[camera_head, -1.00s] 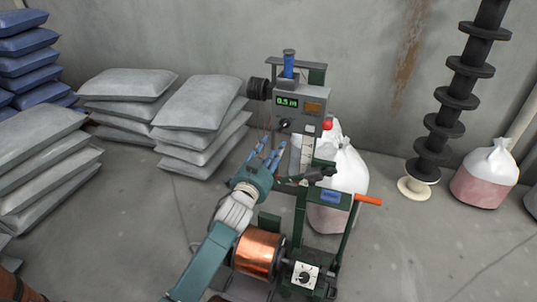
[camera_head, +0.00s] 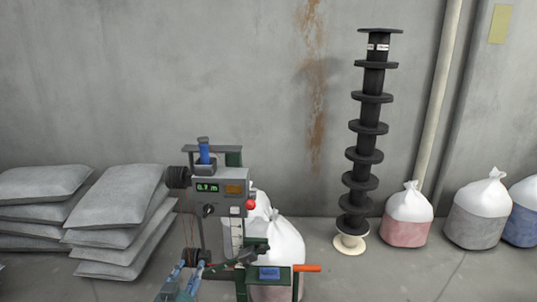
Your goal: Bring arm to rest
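My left gripper (camera_head: 187,272) is at the bottom of the head view, in front of the lower left part of the winding machine (camera_head: 221,187). I cannot tell whether the fingers touch the machine. The machine's green display (camera_head: 207,188) seems to read 0.7 m. My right gripper is not in view.
Grey sacks (camera_head: 118,205) are stacked at the left. A tall column of black spools (camera_head: 368,125) stands by the wall. White-topped bags stand behind the machine and at the right, one with reddish contents (camera_head: 408,220). The floor at the lower right is clear.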

